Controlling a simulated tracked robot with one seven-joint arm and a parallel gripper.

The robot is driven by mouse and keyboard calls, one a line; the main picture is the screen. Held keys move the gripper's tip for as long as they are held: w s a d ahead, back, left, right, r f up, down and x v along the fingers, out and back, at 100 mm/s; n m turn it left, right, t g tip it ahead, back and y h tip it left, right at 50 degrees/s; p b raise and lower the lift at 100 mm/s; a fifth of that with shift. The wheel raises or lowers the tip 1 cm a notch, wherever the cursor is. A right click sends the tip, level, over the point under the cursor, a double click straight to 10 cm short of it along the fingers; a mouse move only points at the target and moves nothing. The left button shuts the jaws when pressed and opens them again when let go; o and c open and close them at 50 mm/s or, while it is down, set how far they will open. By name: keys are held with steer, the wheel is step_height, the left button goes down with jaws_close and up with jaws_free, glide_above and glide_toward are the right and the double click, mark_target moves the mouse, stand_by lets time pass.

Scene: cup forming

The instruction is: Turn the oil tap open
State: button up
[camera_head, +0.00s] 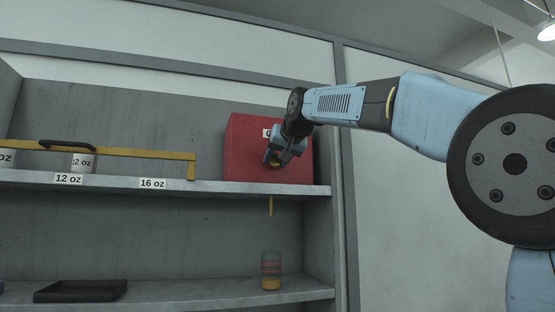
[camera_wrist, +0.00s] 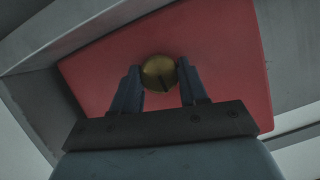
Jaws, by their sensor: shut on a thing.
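The red oil box (camera_head: 240,150) stands on the upper shelf at the right, with a partly hidden label on its front. My gripper (camera_head: 279,161) is at the front of the box, fingers on the tap. In the wrist view the tap is a round brass knob (camera_wrist: 159,72) with a dark slot, and my gripper (camera_wrist: 160,86) is shut on it, one finger on each side. A clear cup (camera_head: 270,268) stands on the lower shelf below the box, with yellow at its bottom. A thin yellow strip (camera_head: 271,206) hangs under the upper shelf above the cup; I cannot tell whether it is flowing oil.
The upper shelf (camera_head: 110,183) carries size labels, a white cup (camera_head: 82,162) and a yellow bar (camera_head: 130,153) with a black handle. A black tray (camera_head: 80,291) lies on the lower shelf at the left. The lower shelf between tray and clear cup is free.

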steer(key=n+h, duration=0.2)
steer(key=n, duration=0.1)
steer(key=shift+a+t, duration=0.1)
steer(key=shift+t, duration=0.3)
steer(key=n+h, duration=0.2)
steer(key=n, duration=0.1)
steer(key=shift+a+t, duration=0.15)
steer(key=shift+t, duration=0.25)
steer(key=n, duration=0.1)
steer(key=n+t+h, duration=0.1)
steer(key=n, duration=0.1)
steer(key=shift+s+a+f+h, duration=0.1)
steer(key=shift+f+h, duration=0.1)
steer(key=shift+h, duration=0.1)
steer(key=shift+a+f+n+t+h, duration=0.15)
steer(key=shift+n+t+h, duration=0.45)
steer(key=shift+n, duration=0.9)
steer(key=o, duration=1.1)
steer(key=shift+c, duration=0.2)
steer(key=shift+s, duration=0.1)
